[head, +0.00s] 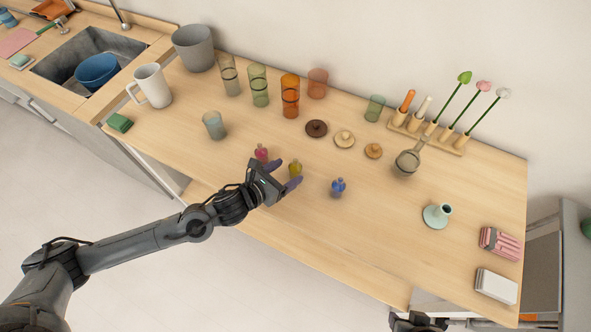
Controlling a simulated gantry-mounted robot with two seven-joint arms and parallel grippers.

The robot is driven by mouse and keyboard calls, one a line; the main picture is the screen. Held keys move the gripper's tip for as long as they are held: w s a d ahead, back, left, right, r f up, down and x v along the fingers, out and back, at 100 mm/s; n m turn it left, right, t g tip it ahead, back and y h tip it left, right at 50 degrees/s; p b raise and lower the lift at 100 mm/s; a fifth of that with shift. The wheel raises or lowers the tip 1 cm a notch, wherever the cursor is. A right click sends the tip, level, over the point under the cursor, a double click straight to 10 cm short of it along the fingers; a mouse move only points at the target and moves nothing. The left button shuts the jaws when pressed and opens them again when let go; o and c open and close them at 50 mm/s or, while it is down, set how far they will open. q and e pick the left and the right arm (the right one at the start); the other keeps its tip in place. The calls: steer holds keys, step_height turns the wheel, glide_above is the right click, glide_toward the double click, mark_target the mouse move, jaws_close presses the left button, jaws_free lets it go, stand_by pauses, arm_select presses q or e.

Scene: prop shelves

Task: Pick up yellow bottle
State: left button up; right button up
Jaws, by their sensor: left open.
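The small yellow bottle (295,168) stands on the wooden counter (400,235), between a pink bottle (261,153) on its left and a blue bottle (338,187) on its right. My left gripper (285,173) is open, its dark purple-tipped fingers pointing toward the yellow bottle. The gripper overlaps the bottle's lower left side in the picture; I cannot tell whether they touch. One finger is close to the pink bottle. My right gripper (418,322) shows only in part at the bottom edge, so its jaws cannot be read.
Several tinted glasses (290,98), a white mug (151,86) and a grey pot (194,48) stand behind. The counter front between the blue bottle and vase is clear.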

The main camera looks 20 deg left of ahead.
mark_target(293, 170)
arm_select(q)
steer(key=shift+x, duration=3.25)
steer(key=shift+s+d+f, duration=0.1)
steer(key=shift+c, duration=0.5)
steer(key=c, duration=1)
